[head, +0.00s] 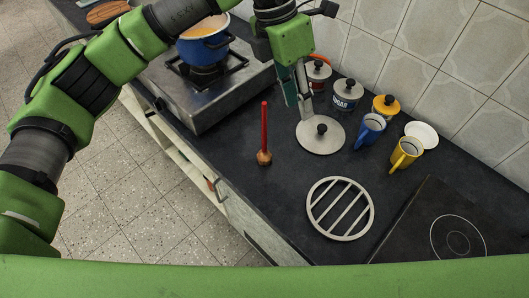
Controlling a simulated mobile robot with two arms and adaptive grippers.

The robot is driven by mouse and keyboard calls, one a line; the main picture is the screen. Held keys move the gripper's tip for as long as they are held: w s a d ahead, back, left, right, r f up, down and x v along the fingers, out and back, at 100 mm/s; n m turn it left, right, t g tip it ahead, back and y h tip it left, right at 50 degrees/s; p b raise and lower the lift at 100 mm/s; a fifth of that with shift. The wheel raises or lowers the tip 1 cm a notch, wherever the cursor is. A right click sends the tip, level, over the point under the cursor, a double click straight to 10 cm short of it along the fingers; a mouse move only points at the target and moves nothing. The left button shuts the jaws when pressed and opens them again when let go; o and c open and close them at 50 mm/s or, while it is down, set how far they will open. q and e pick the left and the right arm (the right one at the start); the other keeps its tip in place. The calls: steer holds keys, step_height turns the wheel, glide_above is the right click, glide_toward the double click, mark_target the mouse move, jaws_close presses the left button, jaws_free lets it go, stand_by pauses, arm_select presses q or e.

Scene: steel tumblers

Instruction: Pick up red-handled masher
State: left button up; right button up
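The red-handled masher (264,129) stands upright on the dark countertop, its red handle pointing up and its brown, wood-coloured head on the counter near the front edge. My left gripper (300,107) points down to the right of the masher and farther back, apart from it. Its two fingers look separated, seen partly edge-on, with nothing held between them. My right gripper is not in view.
Canisters (347,95), a blue mug (369,131), a yellow mug (404,154) and a grey trivet (341,181) are to the right. A stove (203,97) with a blue pot (204,48) is left.

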mark_target(263, 103)
arm_select(q)
steer(key=w+a+y, duration=0.1)
steer(key=a, duration=0.1)
steer(key=w+a+r+t+y, duration=0.1)
steer(key=a, duration=0.1)
steer(key=w+a+r+y, duration=0.1)
steer(key=a, duration=0.1)
steer(key=shift+w+a+n, duration=0.15)
steer(key=shift+a+n, duration=0.1)
steer(key=shift+n, duration=0.15)
steer(key=shift+a+f, duration=0.2)
steer(key=shift+f, duration=0.15)
step_height(263, 103, down, 8)
steer(key=shift+d+r+p, duration=0.1)
steer(key=shift+r+p, duration=0.1)
steer(key=shift+p, duration=0.8)
step_height(263, 103, down, 5)
steer(key=shift+d+f+p, duration=0.1)
steer(key=shift+f+p, duration=0.1)
steer(key=shift+p, duration=1.05)
jaws_close()
